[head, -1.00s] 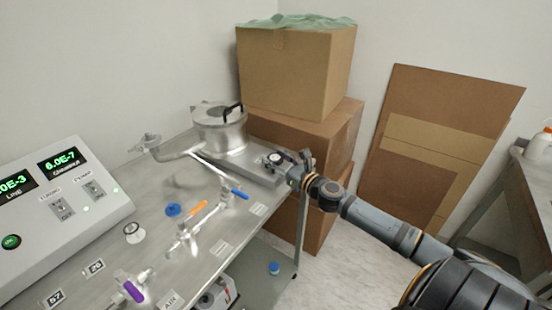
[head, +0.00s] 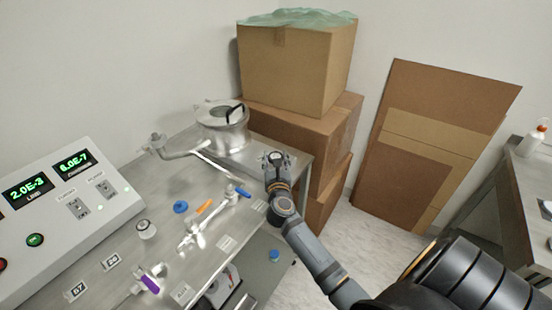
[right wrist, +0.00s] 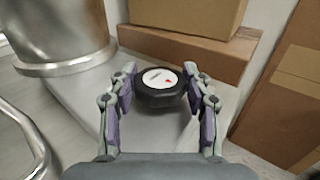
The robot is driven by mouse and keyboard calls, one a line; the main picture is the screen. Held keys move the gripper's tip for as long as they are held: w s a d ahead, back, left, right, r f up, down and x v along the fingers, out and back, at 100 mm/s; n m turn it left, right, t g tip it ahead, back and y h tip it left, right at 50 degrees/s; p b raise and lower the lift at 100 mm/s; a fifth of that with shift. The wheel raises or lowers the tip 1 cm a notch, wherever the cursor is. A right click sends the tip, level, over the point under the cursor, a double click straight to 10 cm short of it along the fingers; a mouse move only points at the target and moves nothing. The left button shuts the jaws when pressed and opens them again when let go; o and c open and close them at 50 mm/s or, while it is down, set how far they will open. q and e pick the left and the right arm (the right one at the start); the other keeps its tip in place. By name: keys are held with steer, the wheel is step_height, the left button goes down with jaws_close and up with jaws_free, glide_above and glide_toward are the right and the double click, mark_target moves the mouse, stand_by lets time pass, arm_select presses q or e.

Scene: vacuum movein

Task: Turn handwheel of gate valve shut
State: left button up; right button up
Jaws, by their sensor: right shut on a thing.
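The gate valve's handwheel is a round black knob with a white cap and a red mark (right wrist: 160,84). It also shows in the head view (head: 275,157), at the table's far right corner beside the steel chamber (head: 222,125). My right gripper (right wrist: 160,92) has one finger on each side of the handwheel and is shut on it. In the head view the right gripper (head: 277,163) reaches the wheel from the front, partly covering it. The valve body below is mostly hidden. My left gripper is not in view.
A steel pipe (head: 185,151) runs from the chamber. Small valves with orange, blue and purple handles (head: 150,284) stand along the table (head: 165,190). A control panel (head: 65,200) is at left. Stacked cardboard boxes (head: 300,70) stand close behind the handwheel.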

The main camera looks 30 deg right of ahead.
steer(key=shift+m+g+h+b, duration=0.45)
steer(key=shift+m+g+h, duration=0.3)
steer(key=shift+h, duration=0.25)
steer(key=shift+m+h, duration=0.25)
steer(key=shift+h, duration=0.05)
steer(key=o, duration=1.2)
steer(key=shift+c, duration=0.2)
steer(key=v, duration=0.7)
steer(key=shift+s+a+r, duration=0.1)
steer(key=shift+s+a, duration=0.05)
steer(key=shift+a, duration=0.05)
